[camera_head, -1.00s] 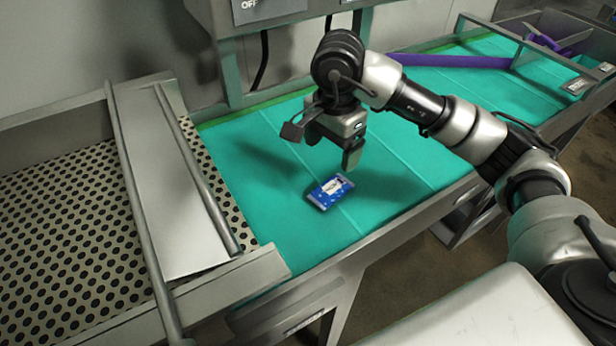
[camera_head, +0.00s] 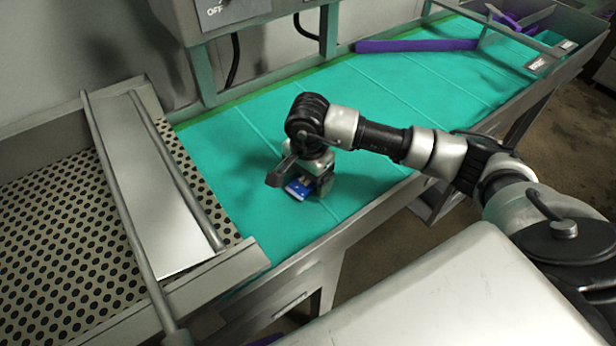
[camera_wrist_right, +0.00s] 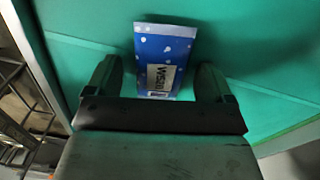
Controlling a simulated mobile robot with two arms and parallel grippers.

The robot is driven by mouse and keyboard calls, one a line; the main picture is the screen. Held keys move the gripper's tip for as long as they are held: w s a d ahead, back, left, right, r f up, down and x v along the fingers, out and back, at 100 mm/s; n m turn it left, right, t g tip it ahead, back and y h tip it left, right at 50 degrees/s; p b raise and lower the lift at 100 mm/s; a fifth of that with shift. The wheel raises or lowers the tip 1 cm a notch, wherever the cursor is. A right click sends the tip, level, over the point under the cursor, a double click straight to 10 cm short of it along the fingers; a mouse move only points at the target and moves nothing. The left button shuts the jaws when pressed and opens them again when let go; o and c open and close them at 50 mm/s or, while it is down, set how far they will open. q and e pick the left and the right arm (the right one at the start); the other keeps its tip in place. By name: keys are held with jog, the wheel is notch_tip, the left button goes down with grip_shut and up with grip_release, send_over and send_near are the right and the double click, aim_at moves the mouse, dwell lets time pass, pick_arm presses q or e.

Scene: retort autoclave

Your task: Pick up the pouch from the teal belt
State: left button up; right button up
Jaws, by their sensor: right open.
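The pouch (camera_head: 298,189) is small, blue and white, and lies on the teal belt (camera_head: 240,150). In the head view my right gripper (camera_head: 312,190) is down over it and hides part of it. In the right wrist view the pouch (camera_wrist_right: 164,60) lies between the two open fingers of my right gripper (camera_wrist_right: 160,80), with a gap on either side. My left gripper is not in view.
A perforated metal table (camera_head: 60,215) with a raised plate and rails (camera_head: 165,190) stands left of the belt. Dividers and bins (camera_head: 550,40) are at the far right. The belt around the pouch is clear.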

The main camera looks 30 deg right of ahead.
jog(key=c, duration=1)
jog(key=shift+r, duration=0.15)
